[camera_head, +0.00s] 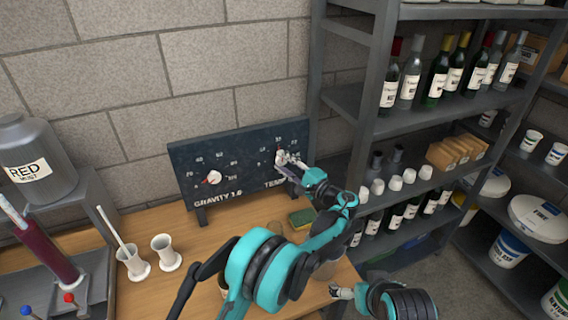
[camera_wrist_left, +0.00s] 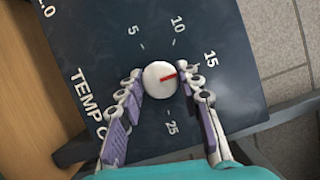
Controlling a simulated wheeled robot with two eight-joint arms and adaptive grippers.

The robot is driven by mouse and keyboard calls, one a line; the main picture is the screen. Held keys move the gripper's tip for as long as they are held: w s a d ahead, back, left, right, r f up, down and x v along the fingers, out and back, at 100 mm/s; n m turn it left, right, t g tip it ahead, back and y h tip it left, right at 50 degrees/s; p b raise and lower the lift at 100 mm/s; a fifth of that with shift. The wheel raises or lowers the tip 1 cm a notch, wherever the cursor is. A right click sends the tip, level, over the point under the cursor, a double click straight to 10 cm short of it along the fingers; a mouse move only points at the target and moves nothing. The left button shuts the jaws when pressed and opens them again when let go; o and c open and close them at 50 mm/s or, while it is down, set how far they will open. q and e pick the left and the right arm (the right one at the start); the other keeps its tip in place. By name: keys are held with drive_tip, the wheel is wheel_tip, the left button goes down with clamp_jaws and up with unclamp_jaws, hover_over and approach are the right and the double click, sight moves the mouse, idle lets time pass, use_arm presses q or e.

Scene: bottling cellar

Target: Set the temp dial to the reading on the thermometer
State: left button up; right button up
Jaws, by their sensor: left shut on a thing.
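The temp dial is a white round knob with a red pointer, on the right of a dark panel (camera_head: 240,150). In the left wrist view the knob (camera_wrist_left: 158,80) sits between my fingers, its pointer aimed right and slightly up, roughly at the 15 mark; the part between 15 and 25 is covered by a finger. My left gripper (camera_head: 286,160) is shut on the knob; it also shows in the left wrist view (camera_wrist_left: 160,88). I cannot make out a thermometer reading. My right gripper (camera_head: 342,292) is low in the head view, its fingers too small to judge.
The gravity dial (camera_head: 212,177) is left on the panel. A bottle shelf (camera_head: 355,105) rises close right.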

use_arm(q)
drive_tip(key=o, duration=1.1)
drive_tip(key=v, duration=0.7)
drive_tip(key=shift+s+d+f, duration=0.1)
drive_tip(key=shift+s+d, duration=0.1)
drive_tip(key=shift+d, duration=0.05)
